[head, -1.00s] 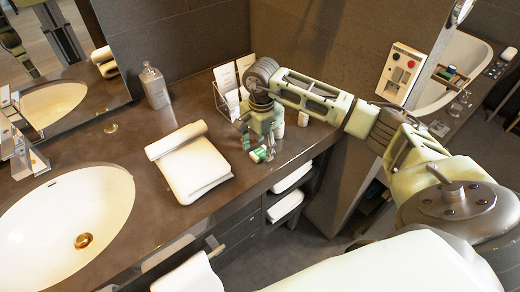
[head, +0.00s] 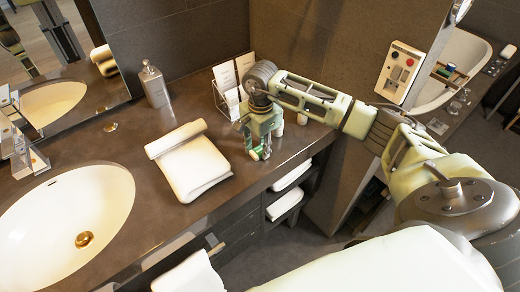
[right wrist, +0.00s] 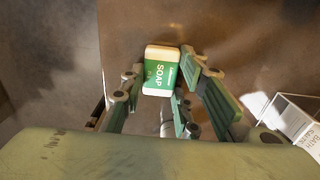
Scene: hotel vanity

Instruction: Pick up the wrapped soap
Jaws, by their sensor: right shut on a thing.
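The wrapped soap (right wrist: 160,72) is a small white and green block with "SOAP" printed on it. In the right wrist view it lies between the two fingers of my right gripper (right wrist: 161,76), which is shut on it. In the head view the right gripper (head: 260,153) points down at the counter near its front edge, right of the folded towel. There the soap is mostly hidden by the fingers. I cannot tell whether the soap still touches the counter. My left gripper is not in view.
A white sink (head: 60,215) is at left. Open shelves with towels (head: 287,204) are below.

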